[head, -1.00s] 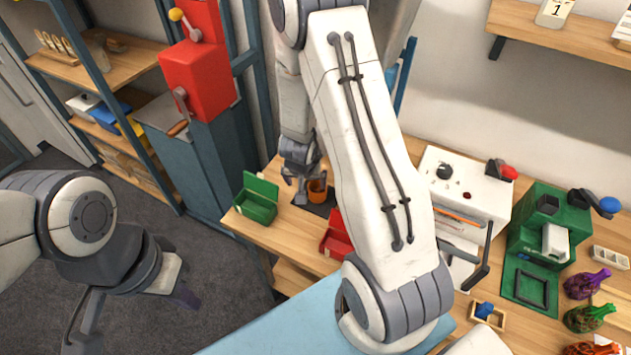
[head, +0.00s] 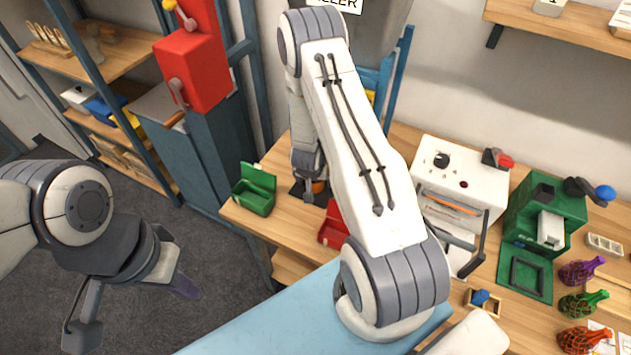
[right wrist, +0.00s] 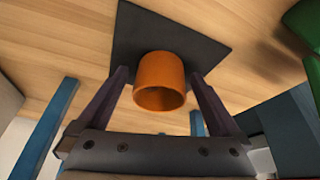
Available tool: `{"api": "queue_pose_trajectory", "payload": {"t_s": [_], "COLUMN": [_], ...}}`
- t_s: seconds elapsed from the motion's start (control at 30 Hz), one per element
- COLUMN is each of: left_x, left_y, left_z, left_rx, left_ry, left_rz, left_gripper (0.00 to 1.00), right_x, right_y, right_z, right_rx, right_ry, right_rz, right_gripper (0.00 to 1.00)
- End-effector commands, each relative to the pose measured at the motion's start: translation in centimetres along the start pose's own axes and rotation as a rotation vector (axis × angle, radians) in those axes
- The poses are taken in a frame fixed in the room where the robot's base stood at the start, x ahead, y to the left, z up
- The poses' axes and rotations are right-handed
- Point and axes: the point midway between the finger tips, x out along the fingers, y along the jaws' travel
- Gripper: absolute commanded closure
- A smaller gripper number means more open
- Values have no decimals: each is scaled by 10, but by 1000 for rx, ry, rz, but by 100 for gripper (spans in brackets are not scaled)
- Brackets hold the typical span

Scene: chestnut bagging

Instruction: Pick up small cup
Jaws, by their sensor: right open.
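The small orange cup (right wrist: 160,97) stands on a dark square mat (right wrist: 135,30) in the right wrist view, its open rim toward my gripper. My right gripper (right wrist: 158,76) is open, with one dark finger on each side of the cup and a visible gap on both sides. In the head view, only a bit of the orange cup (head: 318,187) shows below my right wrist; the fingers there are mostly hidden. My left gripper (head: 184,284) hangs at the left over the floor, away from the table; its finger opening is not clear.
An open green box (head: 254,200) stands left of the cup and a red box (head: 334,228) stands nearer. A white machine (head: 462,180), a green press (head: 545,215) and filled net bags (head: 583,303) are to the right. A red machine (head: 195,70) stands at the back left.

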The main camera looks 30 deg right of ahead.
Motion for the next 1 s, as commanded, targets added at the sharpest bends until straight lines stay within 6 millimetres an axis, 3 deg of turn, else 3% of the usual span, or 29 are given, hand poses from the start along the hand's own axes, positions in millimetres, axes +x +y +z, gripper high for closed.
{"api": "queue_pose_trajectory", "payload": {"t_s": [0.23, 0.27, 0.5, 1.0], "left_x": [0, 0, 0, -5], "left_y": [0, 0, 0, 0], "left_z": [0, 0, 0, 0], "left_rx": [0, 0, 0, 0], "left_ry": [0, 0, 0, 0], "left_rz": [0, 0, 0, 0], "left_gripper": [100, 100, 100, 100], "right_x": [2, 2, 2, -3], "right_y": [0, 0, 0, 0], "right_z": [0, 0, 0, -2], "right_rx": [0, 0, 0, 0], "right_ry": [0, 0, 0, 1], "right_rz": [0, 0, 0, 0], "right_gripper": [0, 8, 99, 100]}}
